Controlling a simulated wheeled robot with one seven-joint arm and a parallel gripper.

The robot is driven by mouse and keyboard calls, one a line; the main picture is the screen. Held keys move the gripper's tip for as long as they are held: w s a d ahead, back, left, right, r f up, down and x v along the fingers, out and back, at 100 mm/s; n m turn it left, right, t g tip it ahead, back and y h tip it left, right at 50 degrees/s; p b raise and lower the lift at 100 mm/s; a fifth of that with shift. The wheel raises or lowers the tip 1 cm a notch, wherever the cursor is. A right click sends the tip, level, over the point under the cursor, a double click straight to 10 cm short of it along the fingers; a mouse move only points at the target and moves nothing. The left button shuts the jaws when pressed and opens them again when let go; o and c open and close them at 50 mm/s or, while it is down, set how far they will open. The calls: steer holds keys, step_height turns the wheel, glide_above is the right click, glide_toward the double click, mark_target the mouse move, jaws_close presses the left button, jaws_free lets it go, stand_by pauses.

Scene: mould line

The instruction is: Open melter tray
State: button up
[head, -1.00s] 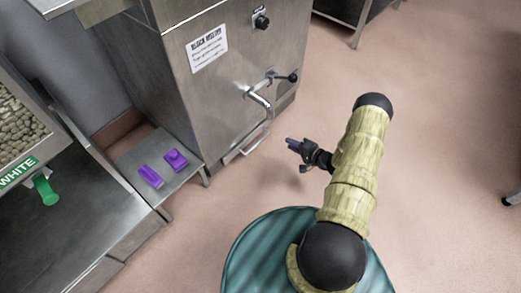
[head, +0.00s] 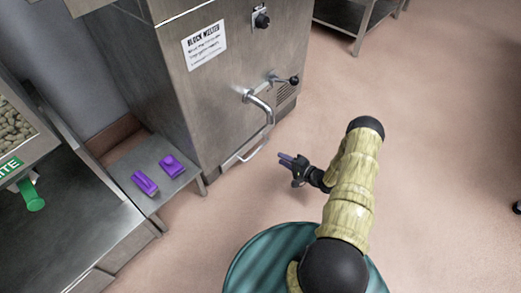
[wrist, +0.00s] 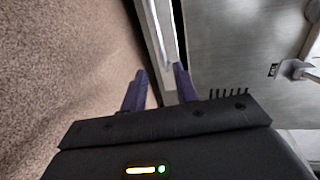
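The block melter (head: 225,95) is a steel cabinet with a printed label. Its tray (head: 232,160) is low at the front, with a thin bar handle (head: 254,150); the tray looks pushed in. My gripper (head: 283,158) is low, just right of the tray handle and apart from it in the head view. In the wrist view its two purple fingers (wrist: 160,80) are apart with nothing gripped. A pale metal edge with a bar (wrist: 155,35), apparently the tray front and handle, lies beyond the gap between the fingertips. I cannot tell the exact distance.
A spout with a bent pipe (head: 259,104) and a black-knobbed lever (head: 293,81) stick out above the tray. A low steel shelf (head: 150,158) with purple blocks (head: 145,184) stands left of the melter. The floor (head: 420,130) to the right is clear.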

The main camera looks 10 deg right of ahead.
mark_target(261, 147)
steer(key=b+x, duration=0.6)
steer(key=x, duration=0.6)
steer(key=shift+w+a+f, duration=0.15)
steer(key=shift+w+a, duration=0.05)
steer(key=shift+w, duration=0.05)
steer(key=shift+w+a, duration=0.15)
steer(key=shift+w, duration=0.1)
jaws_close()
